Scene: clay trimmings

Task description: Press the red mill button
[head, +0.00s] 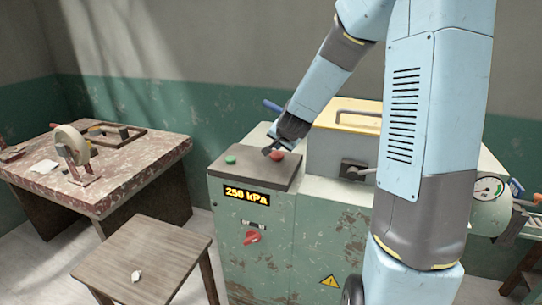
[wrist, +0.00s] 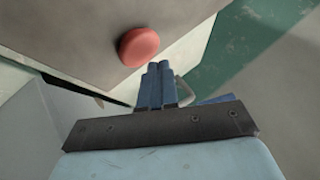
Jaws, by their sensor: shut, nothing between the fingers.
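The red mill button (head: 277,154) is a round, domed button on the grey-brown top panel of the green machine (head: 250,250). In the wrist view the red button (wrist: 139,47) lies just ahead and left of my fingertips. My gripper (head: 268,151) is over the panel, close beside the button in the head view. In the wrist view its blue fingers (wrist: 159,66) are together and hold nothing. I cannot tell how high the fingertips are above the panel, but they appear apart from the button.
A green button (head: 231,160) sits left on the same panel. The machine front has a display (head: 247,195) reading 250 kPa and a red knob (head: 252,237). A yellow-edged box (head: 345,130) stands right of the panel. A wooden stool (head: 145,258) and a worn table (head: 120,165) are left.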

